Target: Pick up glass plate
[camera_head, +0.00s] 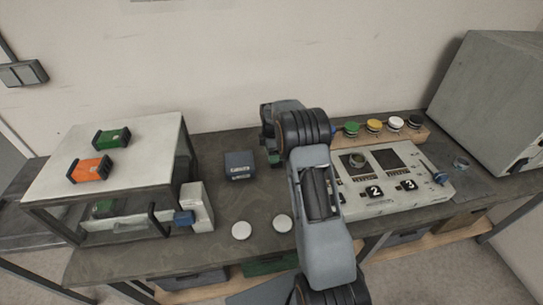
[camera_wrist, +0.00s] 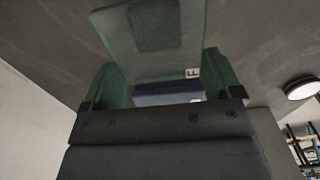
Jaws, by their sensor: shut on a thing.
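A greenish, see-through glass plate (camera_wrist: 152,38) fills the upper middle of the wrist view, with the grey bench showing through it. My gripper (camera_wrist: 166,76) is shut on the plate, which stands out beyond its green fingers. In the head view my gripper (camera_head: 271,153) is near the back of the bench, right of the dark blue box, largely hidden by my own wrist and arm. I cannot make out the plate there or tell its height above the bench.
The dark blue box (camera_head: 238,165) and two white discs (camera_head: 241,230) (camera_head: 282,223) are on the bench (camera_head: 150,262). A metal-framed case (camera_head: 110,160) at left carries green (camera_head: 112,138) and orange (camera_head: 90,169) blocks. A control panel (camera_head: 395,185) and button row (camera_head: 382,130) stand right.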

